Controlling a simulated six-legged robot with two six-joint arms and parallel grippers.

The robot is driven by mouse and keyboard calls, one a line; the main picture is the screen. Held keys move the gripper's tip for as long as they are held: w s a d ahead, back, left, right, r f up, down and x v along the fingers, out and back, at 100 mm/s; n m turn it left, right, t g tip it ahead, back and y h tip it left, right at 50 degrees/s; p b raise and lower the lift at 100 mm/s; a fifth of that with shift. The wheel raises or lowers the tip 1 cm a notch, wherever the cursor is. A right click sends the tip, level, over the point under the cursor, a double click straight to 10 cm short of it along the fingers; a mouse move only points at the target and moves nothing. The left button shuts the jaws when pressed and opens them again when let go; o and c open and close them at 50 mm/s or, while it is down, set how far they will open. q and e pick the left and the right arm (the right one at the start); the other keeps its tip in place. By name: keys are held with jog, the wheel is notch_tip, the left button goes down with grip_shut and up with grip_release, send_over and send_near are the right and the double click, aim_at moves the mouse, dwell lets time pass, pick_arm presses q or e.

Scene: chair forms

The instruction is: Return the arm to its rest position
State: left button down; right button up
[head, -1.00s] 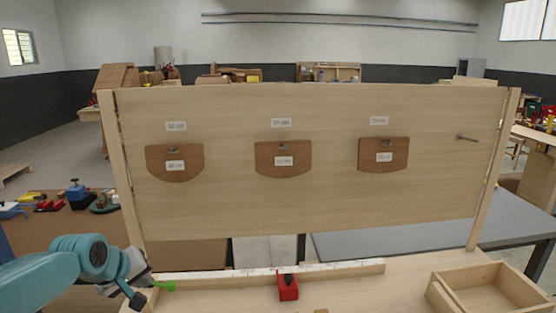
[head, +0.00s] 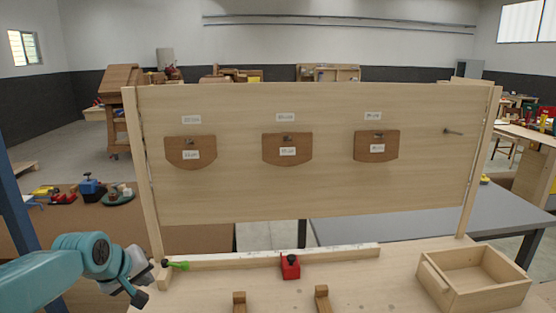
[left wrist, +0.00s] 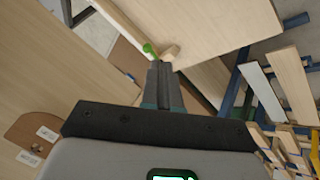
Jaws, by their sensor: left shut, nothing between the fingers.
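My left arm comes in from the lower left in the head view. Its gripper (head: 139,292) is at the left end of the workbench, just left of and below a green-tipped peg (head: 177,265). In the left wrist view the gripper fingers (left wrist: 160,72) are closed together with nothing between them. The green piece (left wrist: 150,50) shows just beyond the fingertips there, beside a small wooden block; I cannot tell whether they touch. Three brown chair forms (head: 288,149) hang in a row on the upright wooden panel (head: 310,195). My right gripper is not in view.
A red block (head: 290,266) stands by the long rail (head: 330,256) on the bench. An open wooden box (head: 475,282) is at the right. Two small wooden pieces (head: 322,298) stand at the front edge. The bench middle is mostly clear.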

pick_arm(q)
jog(key=s+d+f+m+g+h, duration=0.1)
jog(key=s+d+f, duration=0.15)
jog(key=f, duration=0.55)
jog(key=s+d+f+m+g, duration=0.1)
jog(key=s+d+f, duration=0.1)
jog(key=d+f, duration=0.35)
jog(key=s+d+f+m+g+h, duration=0.1)
jog(key=s+d+f, duration=0.15)
jog(key=f, duration=0.75)
jog(key=s+d+f+m+g, duration=0.1)
jog(key=s+d+f, duration=0.1)
jog(key=s+f, duration=0.45)
jog(key=s+d+f+m+g+h, duration=0.1)
jog(key=s+d+f+g, duration=0.15)
jog(key=s, duration=0.65)
jog(key=s+d+f, duration=0.3)
jog(key=s+f, duration=0.2)
jog(key=s, duration=0.3)
notch_tip(320, 180, down, 10)
jog(key=b, duration=1)
jog(key=shift+s+r+m, duration=0.15)
jog(key=shift+m, duration=0.15)
